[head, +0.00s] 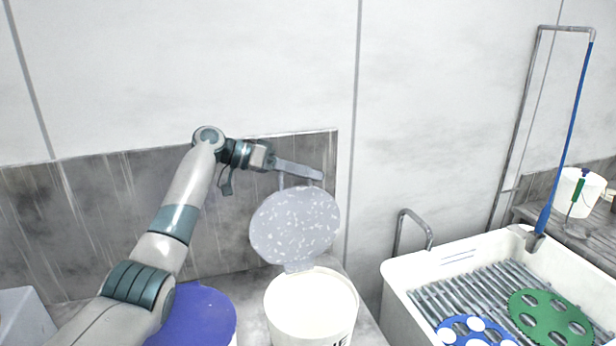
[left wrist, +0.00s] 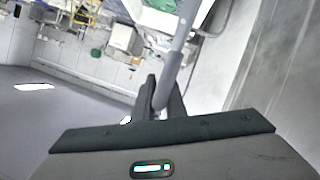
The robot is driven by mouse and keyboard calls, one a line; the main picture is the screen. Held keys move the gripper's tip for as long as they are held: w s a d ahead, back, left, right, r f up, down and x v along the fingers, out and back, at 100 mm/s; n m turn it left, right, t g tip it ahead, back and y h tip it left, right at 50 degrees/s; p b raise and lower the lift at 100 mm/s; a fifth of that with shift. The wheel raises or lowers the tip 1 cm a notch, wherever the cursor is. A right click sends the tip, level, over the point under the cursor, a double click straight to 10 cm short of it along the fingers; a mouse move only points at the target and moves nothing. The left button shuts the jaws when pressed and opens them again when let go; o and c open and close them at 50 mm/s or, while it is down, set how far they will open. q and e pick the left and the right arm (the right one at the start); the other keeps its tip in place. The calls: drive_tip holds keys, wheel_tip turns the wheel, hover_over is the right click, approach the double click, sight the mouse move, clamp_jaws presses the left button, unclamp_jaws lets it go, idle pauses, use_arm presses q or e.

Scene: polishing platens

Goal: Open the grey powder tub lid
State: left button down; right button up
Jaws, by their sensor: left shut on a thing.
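The white powder tub (head: 308,318) stands on the bench at the lower centre of the head view. Its round grey speckled lid (head: 295,228) is raised steeply above the back of the tub, still joined at its lower edge, and the tub mouth is exposed with pale contents. My left gripper (head: 300,180) is at the lid's top edge, shut on it. In the left wrist view the lid shows nearly edge-on as a grey strip (left wrist: 174,62) between the two dark fingers (left wrist: 164,95). My right gripper is out of sight.
A tub with a blue lid (head: 203,318) stands left of the open one, partly behind my left arm. At right is a white sink (head: 397,283) with a slatted rack, a green disc (head: 550,317) and a blue disc (head: 476,328). The wall is close behind the lid.

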use_arm(q)
drive_tip(key=c, duration=1.8)
unclamp_jaws()
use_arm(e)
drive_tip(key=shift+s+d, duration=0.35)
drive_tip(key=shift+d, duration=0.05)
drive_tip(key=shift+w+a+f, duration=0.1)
